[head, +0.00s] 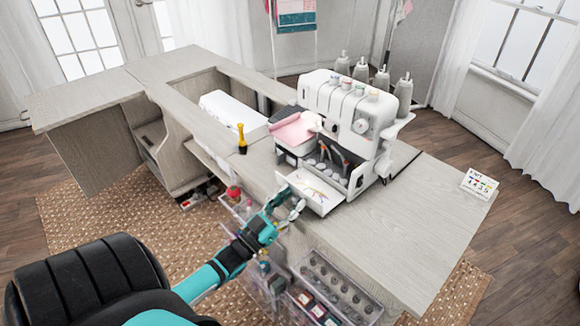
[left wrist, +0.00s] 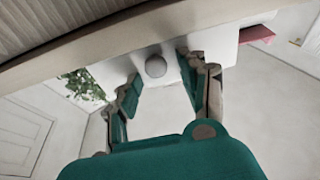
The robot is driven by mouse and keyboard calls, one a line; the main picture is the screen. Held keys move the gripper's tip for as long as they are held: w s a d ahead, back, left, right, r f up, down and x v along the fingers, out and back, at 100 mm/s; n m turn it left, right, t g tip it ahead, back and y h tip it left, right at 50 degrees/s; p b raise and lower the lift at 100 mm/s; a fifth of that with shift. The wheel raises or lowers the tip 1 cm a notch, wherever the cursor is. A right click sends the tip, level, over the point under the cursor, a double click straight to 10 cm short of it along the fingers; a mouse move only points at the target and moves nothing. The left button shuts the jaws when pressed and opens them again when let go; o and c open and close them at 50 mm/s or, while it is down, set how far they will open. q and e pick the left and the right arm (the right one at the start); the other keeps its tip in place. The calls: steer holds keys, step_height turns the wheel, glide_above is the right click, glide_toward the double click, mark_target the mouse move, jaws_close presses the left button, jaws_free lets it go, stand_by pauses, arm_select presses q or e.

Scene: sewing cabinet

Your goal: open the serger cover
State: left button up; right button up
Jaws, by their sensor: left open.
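The white serger (head: 350,120) stands on the cabinet top. Its front cover (head: 315,192) is folded down toward the front, its printed inner face up, and the loopers and inner parts behind it show. My left gripper (head: 292,204) is open at the cover's left front corner, at the cabinet edge. I cannot tell whether it touches the cover. In the left wrist view, the open left gripper (left wrist: 160,72) has a round grey knob (left wrist: 156,66) on a white surface between its fingertips; which part this is is unclear. My right gripper is not in view.
The cabinet top (head: 400,230) is clear right of the serger, except for a small calendar (head: 480,183). A yellow and black bottle (head: 241,139) stands to the left.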

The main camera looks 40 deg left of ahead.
arm_select(q)
steer(key=v, duration=1.2)
stand_by(0.5)
